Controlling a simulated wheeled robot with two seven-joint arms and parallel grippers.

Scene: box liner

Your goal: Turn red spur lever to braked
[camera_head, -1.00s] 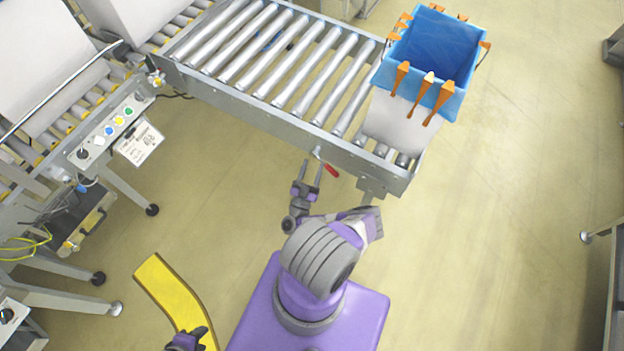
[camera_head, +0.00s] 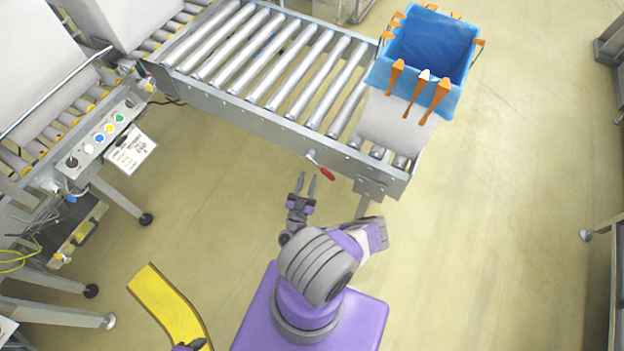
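The red spur lever (camera_head: 321,167) sticks out from the side rail at the near right end of the roller conveyor (camera_head: 280,130). Its red grip points down and to the right from a pale pivot. My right gripper (camera_head: 306,180) is just below and left of the lever. Its two fingers are spread apart with nothing between them, and a gap shows between the fingertips and the lever. Only a small part of my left gripper (camera_head: 190,346) shows at the bottom edge, and its fingers cannot be made out.
A blue-lined box (camera_head: 432,45) with orange clips stands on the conveyor's right end. A control panel (camera_head: 105,130) with coloured buttons is at the left. A yellow curved strip (camera_head: 170,305) lies at lower left.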

